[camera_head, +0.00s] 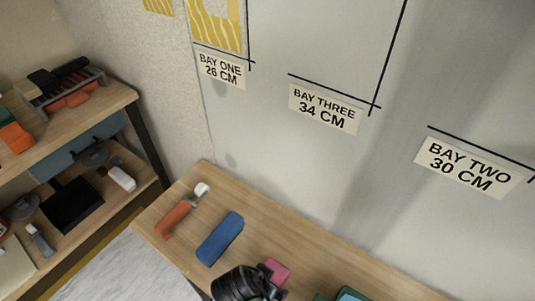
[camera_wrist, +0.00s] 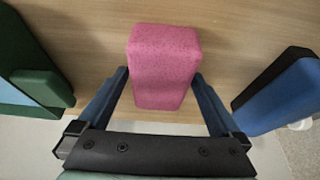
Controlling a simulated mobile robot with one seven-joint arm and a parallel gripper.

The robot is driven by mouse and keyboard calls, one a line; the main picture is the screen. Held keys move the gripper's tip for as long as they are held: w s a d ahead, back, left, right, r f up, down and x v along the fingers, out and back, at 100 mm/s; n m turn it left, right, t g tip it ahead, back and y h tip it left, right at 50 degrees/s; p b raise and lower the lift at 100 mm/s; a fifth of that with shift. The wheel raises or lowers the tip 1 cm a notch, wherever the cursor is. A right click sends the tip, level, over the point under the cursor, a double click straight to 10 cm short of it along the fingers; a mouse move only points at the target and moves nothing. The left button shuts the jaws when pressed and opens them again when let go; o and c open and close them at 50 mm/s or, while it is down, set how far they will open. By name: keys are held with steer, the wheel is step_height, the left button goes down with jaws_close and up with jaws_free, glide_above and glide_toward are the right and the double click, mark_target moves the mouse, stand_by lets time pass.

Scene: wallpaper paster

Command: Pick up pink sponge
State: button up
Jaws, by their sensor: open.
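The pink sponge (camera_wrist: 163,62) lies on the wooden table in the wrist view, its near end between the two fingers of my gripper (camera_wrist: 163,92). The fingers are apart, one on each side of the sponge, with a narrow gap showing near each fingertip. I cannot tell how far the fingertips are above the table. In the head view the sponge (camera_head: 275,271) shows only in part, since my gripper (camera_head: 262,290) covers much of it.
A blue block (camera_head: 220,238) lies left of the sponge, and an orange-handled tool (camera_head: 182,211) lies further left. A green and light blue object (camera_head: 345,295) is to the right. Bare tabletop (camera_head: 312,261) shows between the sponge and the wall.

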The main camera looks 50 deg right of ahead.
steer(key=shift+d+f, duration=0.15)
steer(key=shift+f, duration=0.15)
steer(key=shift+f, duration=0.1)
steer(key=shift+c, duration=0.4)
steer(key=c, duration=1.1)
step_height(320, 180, up, 10)
steer(key=p, duration=0.3)
steer(key=o, duration=0.9)
steer(key=shift+c, duration=0.2)
steer(key=c, duration=0.9)
